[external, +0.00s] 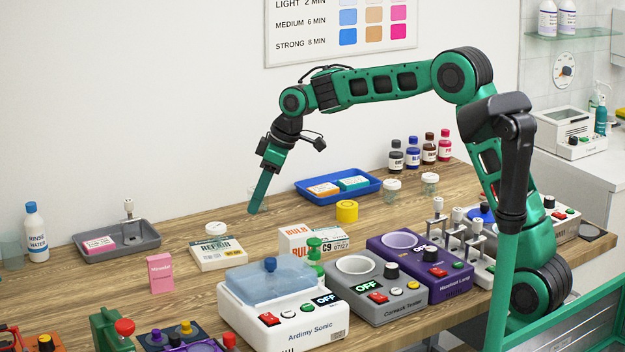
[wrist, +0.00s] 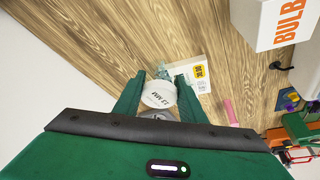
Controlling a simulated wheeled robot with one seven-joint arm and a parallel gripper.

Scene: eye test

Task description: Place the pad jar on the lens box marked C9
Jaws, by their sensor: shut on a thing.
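The pad jar (wrist: 158,95) has a white lid with dark print and sits between my fingers. My gripper (wrist: 160,92) is shut on it. In the external view my gripper (external: 256,207) points down, above the back of the wooden bench, and a pale, clear part of the jar shows faintly beside the fingers.
A repair box (external: 222,256) with a white lid-like disc on it lies left of the C9 box. A yellow round thing (external: 347,211) and a blue tray (external: 318,199) are behind it. A green bottle (external: 314,248) and the Ardimy Sonic machine (external: 275,308) stand in front.

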